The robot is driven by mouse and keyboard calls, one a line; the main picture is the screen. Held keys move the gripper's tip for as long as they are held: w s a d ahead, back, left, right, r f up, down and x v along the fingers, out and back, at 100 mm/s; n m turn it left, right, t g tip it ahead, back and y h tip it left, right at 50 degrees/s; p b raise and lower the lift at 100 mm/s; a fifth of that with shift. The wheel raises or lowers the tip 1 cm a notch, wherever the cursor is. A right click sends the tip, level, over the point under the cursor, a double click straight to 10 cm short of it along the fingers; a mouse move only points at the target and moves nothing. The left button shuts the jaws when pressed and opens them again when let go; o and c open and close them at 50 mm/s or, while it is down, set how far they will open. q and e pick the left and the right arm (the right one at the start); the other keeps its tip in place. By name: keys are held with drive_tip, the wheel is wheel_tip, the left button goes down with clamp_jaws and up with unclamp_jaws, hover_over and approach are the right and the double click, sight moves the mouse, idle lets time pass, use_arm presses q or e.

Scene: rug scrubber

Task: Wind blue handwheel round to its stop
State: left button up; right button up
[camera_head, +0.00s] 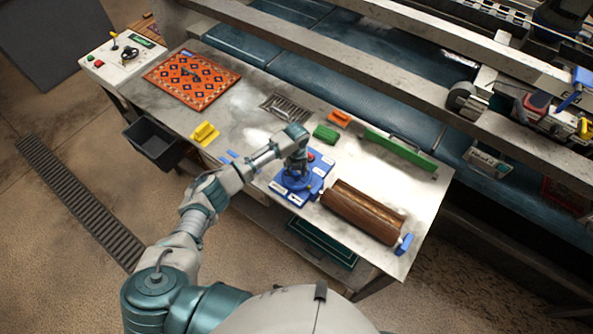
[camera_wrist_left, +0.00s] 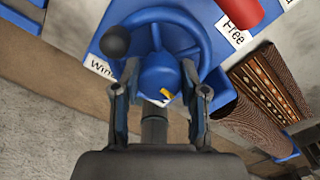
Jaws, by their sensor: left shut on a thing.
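The blue handwheel (camera_wrist_left: 205,38) lies on a blue base with white labels, and a black knob (camera_wrist_left: 115,41) stands on its rim at the left in the left wrist view. In the head view the handwheel (camera_head: 291,182) shows on the table, partly hidden under my left gripper (camera_head: 296,168). My left gripper (camera_wrist_left: 160,88) points down over the wheel, its two fingers on either side of the blue hub (camera_wrist_left: 158,72), shut on it. A small yellow mark shows on the hub. My right gripper is in neither view.
A rolled brown rug (camera_head: 362,212) lies close to the right of the wheel. A red part (camera_wrist_left: 236,12) stands beside the wheel. A green block (camera_head: 325,134), yellow block (camera_head: 205,134) and long green bar (camera_head: 400,152) are on the table. A flat orange rug (camera_head: 191,80) lies at the left.

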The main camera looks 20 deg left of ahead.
use_arm(q)
drive_tip(key=shift+m+b, duration=0.4)
drive_tip(key=shift+m, duration=1.8)
drive_tip(key=o, duration=1.1)
drive_tip(key=shift+o, duration=0.2)
wheel_tip(320, 180, up, 12)
drive_tip(key=shift+f, duration=0.15)
